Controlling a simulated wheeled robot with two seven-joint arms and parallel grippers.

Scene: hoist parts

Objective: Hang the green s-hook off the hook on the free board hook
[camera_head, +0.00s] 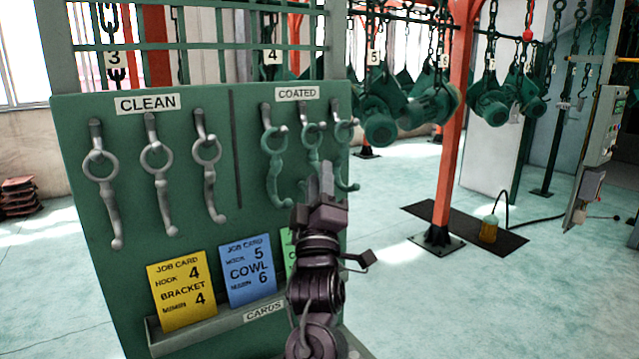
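A green board (75,200) stands in front of me. Under the COATED label hang several green s-hooks: one on the left (273,165), one in the middle (310,143) and one on the right (343,155). Each ring is at a board hook. My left gripper (324,178) points upward in front of the middle and right green s-hooks and hides parts of them. Its fingers look close together, seen nearly edge-on; I cannot tell whether they touch or hold anything. I see no clearly bare board hook and no loose green s-hook. My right gripper is not in view.
Grey s-hooks (158,175) hang under the CLEAN label (147,103). Below are a yellow job card (180,290), a blue one (248,270) and a partly hidden green one in a card tray (215,333). An orange post (450,150) and hanging green castings (380,125) stand behind.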

